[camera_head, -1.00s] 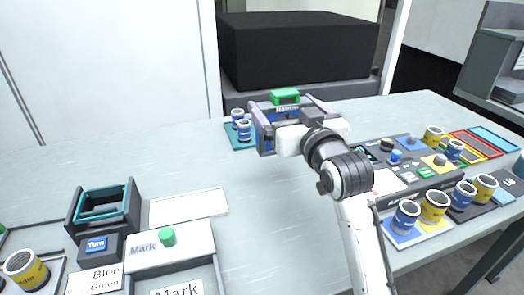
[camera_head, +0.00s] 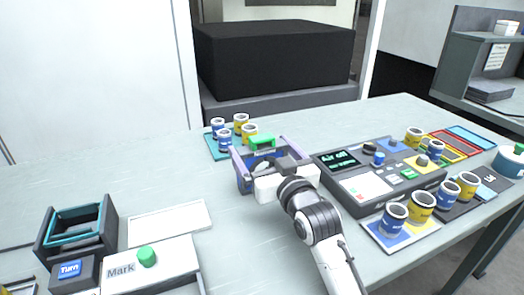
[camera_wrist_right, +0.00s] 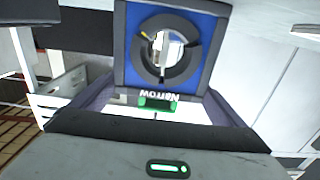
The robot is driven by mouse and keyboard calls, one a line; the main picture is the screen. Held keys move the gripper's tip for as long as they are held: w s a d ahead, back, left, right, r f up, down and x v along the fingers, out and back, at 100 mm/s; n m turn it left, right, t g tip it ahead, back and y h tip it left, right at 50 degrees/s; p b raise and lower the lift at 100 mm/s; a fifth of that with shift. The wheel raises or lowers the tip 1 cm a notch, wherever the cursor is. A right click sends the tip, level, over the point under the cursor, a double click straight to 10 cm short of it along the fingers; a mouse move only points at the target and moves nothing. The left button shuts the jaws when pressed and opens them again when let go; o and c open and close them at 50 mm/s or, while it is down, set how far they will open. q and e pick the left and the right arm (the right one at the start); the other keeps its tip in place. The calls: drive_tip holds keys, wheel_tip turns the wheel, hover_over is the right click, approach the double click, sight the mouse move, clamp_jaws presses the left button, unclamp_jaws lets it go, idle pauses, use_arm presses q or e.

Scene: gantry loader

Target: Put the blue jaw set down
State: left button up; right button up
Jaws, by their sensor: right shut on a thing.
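The blue jaw set (camera_head: 246,180) is in my right gripper (camera_head: 268,178), at mid-table left of the control console in the head view. It is mostly hidden behind the gripper there; a green block (camera_head: 261,142) shows above it. My left gripper is not in view.
The console (camera_head: 340,182) reads "Air off". Blue and yellow cups stand on a teal mat (camera_head: 212,151) behind the jaw set and on mats at the right. A dark bin (camera_head: 48,242) and a "Mark" box (camera_head: 170,262) stand at the left.

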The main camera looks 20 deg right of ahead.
drive_tip(key=shift+r, duration=0.15)
drive_tip(key=o, duration=1)
drive_tip(key=shift+f, duration=0.25)
drive_tip(key=shift+o, duration=0.5)
